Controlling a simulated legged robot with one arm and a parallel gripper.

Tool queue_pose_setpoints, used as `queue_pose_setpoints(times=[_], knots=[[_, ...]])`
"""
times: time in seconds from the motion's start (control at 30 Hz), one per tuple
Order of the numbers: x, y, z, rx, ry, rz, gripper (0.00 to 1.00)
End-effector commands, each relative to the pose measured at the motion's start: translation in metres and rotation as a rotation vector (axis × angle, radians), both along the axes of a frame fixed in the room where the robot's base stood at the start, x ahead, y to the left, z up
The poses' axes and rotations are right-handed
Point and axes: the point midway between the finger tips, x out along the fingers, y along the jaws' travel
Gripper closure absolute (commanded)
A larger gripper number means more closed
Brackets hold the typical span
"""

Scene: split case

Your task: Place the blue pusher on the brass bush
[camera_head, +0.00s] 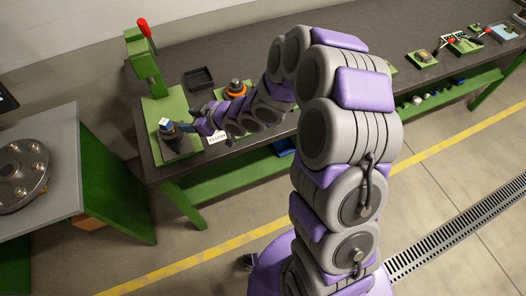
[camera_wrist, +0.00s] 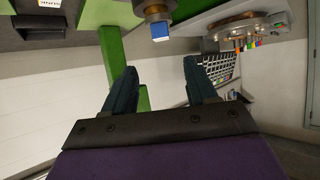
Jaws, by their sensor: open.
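The blue pusher (camera_head: 165,122) is a small block with a pale top. It sits on top of a grey and brassy round part (camera_head: 167,131), which looks like the brass bush, on the press base at the bench's left end. In the upside-down wrist view, the pusher (camera_wrist: 160,31) shows against the end of the bush (camera_wrist: 153,11). My gripper (camera_wrist: 159,67) is open and empty, its two dark fingers apart. The pusher is beyond the fingertips, not between them. In the head view my gripper (camera_head: 186,127) is just right of the pusher.
A green press (camera_head: 143,62) with a red handle stands behind the pusher. A black tray (camera_head: 199,78) and an orange-ringed part (camera_head: 236,88) are on the bench. A side table (camera_head: 62,150) with a round metal flange (camera_head: 22,174) stands at left. Open floor lies in front.

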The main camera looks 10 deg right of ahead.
Motion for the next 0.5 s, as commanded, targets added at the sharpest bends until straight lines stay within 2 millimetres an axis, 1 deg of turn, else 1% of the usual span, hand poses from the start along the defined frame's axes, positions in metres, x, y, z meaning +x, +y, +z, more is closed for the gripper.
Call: queue_pose_setpoints(times=[0.1, 0.17, 0.27, 0.37, 0.4, 0.47, 0.5], knots=[[0.0, -0.001, 0.0, -0.004, 0.0, -0.004, 0.43], [0.002, -0.006, 0.002, -0.021, 0.002, -0.014, 0.43], [0.005, -0.028, 0.007, -0.092, 0.017, -0.063, 0.43], [0.005, -0.065, 0.017, -0.204, 0.056, -0.155, 0.43], [0.003, -0.083, 0.023, -0.254, 0.075, -0.199, 0.43], [-0.004, -0.112, 0.03, -0.329, 0.117, -0.268, 0.43], [-0.01, -0.13, 0.035, -0.374, 0.147, -0.313, 0.43]])
